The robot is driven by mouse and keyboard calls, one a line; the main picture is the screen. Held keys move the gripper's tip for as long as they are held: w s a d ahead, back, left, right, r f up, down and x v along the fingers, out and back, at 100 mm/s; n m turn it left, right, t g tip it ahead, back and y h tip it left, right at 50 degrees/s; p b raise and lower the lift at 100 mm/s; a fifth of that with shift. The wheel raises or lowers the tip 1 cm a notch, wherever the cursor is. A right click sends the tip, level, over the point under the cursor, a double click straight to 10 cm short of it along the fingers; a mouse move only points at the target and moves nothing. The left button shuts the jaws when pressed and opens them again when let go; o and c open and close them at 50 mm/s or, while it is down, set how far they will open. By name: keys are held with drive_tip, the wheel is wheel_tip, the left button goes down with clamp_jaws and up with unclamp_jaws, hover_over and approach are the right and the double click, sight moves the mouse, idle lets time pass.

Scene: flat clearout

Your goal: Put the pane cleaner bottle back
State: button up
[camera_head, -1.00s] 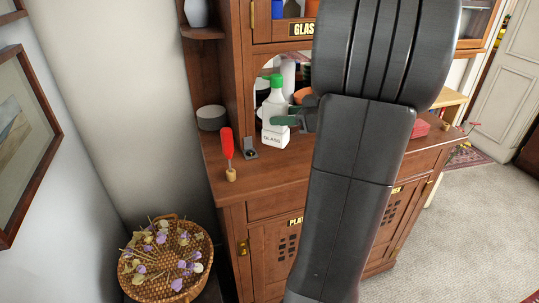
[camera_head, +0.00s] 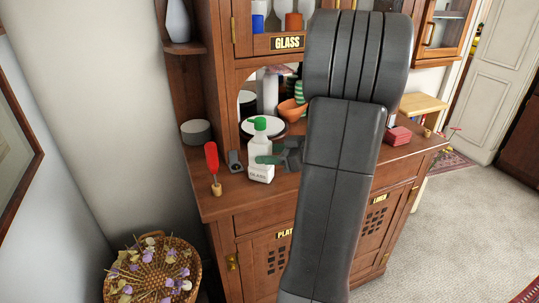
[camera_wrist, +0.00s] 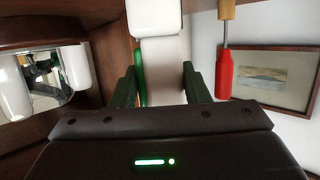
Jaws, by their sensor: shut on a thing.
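The pane cleaner bottle (camera_head: 260,165) is white with a green cap and a label reading "GLASS". It is upright over the front part of the brown sideboard top (camera_head: 228,203). I cannot tell whether its base touches the wood. My gripper (camera_head: 268,158) is shut on the bottle from the right, its green fingers around the body. In the wrist view the white bottle (camera_wrist: 160,70) lies between the two dark green fingers of my gripper (camera_wrist: 160,88). My dark arm hides part of the sideboard's middle.
Behind are a white plate (camera_head: 277,126), an orange bowl (camera_head: 293,110) and a grey round tin (camera_head: 196,131). A flower basket (camera_head: 155,272) stands lower left.

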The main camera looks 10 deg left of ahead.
drive_tip(key=o, duration=0.7)
drive_tip(key=shift+r+p, duration=0.15)
drive_tip(key=shift+p, duration=0.15)
drive_tip(key=b+v, duration=0.2)
drive_tip(key=v, duration=1)
